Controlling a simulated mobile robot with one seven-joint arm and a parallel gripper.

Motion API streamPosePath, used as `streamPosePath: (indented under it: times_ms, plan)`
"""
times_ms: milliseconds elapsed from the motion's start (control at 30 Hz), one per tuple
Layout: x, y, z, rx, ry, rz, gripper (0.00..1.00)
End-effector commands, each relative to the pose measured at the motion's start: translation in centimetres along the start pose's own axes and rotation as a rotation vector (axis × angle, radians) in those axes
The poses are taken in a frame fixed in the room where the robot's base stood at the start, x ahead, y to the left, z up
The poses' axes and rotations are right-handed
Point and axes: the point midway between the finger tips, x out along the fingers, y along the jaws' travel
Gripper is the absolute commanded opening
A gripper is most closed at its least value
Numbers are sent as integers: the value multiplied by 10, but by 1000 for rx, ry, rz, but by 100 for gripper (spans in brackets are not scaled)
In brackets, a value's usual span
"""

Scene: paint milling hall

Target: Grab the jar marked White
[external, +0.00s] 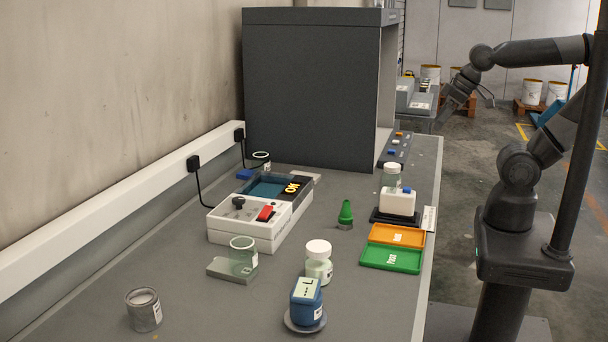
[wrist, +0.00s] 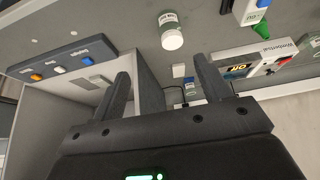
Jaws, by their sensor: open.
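No label reading White is legible on any jar. In the wrist view a greenish jar with a pale lid (wrist: 171,32) stands ahead of my gripper (wrist: 161,67), whose fingers are apart with nothing between them. It seems to be the jar behind the white bottle in the external view (external: 391,172), partly hidden there. Another white-lidded jar (external: 318,262) stands nearer the front, behind a blue device. A clear glass jar (external: 243,257) stands on a grey plate, and another jar (external: 261,161) is at the back. In the external view my gripper is small and dark beyond the bench's right edge.
A dark cabinet (external: 308,95) blocks the back.

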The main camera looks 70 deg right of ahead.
Motion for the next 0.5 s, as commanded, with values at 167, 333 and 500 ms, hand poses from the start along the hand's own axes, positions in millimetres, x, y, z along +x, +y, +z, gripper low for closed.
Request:
streamPosePath:
  times_ms: [167,333,500]
  plan:
    - [0,0,0,0,0,0,79]
    - [0,0,0,0,0,0,79]
    - [1,-5,-10,-9,-6,-8,79]
